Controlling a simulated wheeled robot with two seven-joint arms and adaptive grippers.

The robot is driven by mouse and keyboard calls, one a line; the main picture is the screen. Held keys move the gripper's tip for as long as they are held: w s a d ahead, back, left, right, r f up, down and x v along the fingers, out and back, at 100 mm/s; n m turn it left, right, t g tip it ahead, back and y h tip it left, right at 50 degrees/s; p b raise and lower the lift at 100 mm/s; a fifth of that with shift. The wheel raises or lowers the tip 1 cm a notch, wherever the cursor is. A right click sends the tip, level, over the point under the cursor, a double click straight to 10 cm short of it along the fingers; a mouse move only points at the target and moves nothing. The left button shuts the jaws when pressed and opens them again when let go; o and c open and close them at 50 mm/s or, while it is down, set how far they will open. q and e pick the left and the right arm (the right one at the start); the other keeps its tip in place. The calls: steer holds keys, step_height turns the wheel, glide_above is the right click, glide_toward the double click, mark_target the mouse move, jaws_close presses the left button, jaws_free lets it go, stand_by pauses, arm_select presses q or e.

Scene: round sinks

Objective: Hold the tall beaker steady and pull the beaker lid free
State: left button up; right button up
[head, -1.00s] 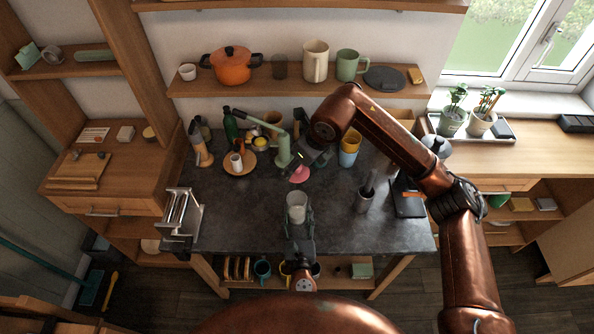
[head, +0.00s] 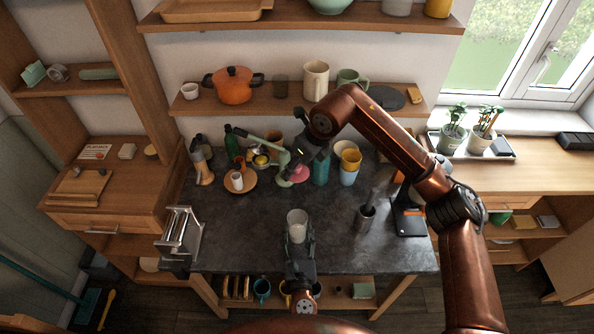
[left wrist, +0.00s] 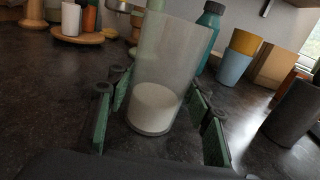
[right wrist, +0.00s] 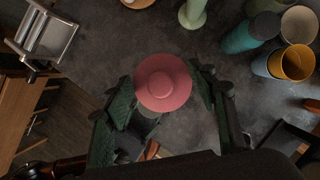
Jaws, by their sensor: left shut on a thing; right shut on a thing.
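The tall beaker (head: 297,228) is clear, with a white layer at its bottom, and stands upright near the front of the dark worktop. My left gripper (head: 300,243) is shut around its lower part; the left wrist view shows the beaker (left wrist: 168,70) between the green-padded fingers (left wrist: 155,120). The pink round beaker lid (head: 299,175) is off the beaker, apart from its rim. My right gripper (right wrist: 163,88) is shut on the lid (right wrist: 162,82), one finger on each side. In the head view, the right gripper's fingers are partly hidden.
A green pump-like stand (head: 268,147) and a wooden plate (head: 240,182) with a cup are at the back left. Blue and yellow cups (head: 349,165) stand at the back right. A dark tumbler (head: 365,220) is to the beaker's right, and a metal rack (head: 180,236) is at left.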

arm_select(q)
steer(key=shift+f, duration=0.2)
arm_select(e)
steer(key=shift+w, duration=0.1)
arm_select(q)
steer(key=o, duration=1.4)
steer(key=shift+r, duration=0.1)
steer(key=shift+s+d, duration=0.15)
steer(key=shift+s, duration=2.1)
steer(key=shift+s+d, duration=0.1)
steer(key=shift+s, duration=2.1)
steer(key=shift+s, duration=0.1)
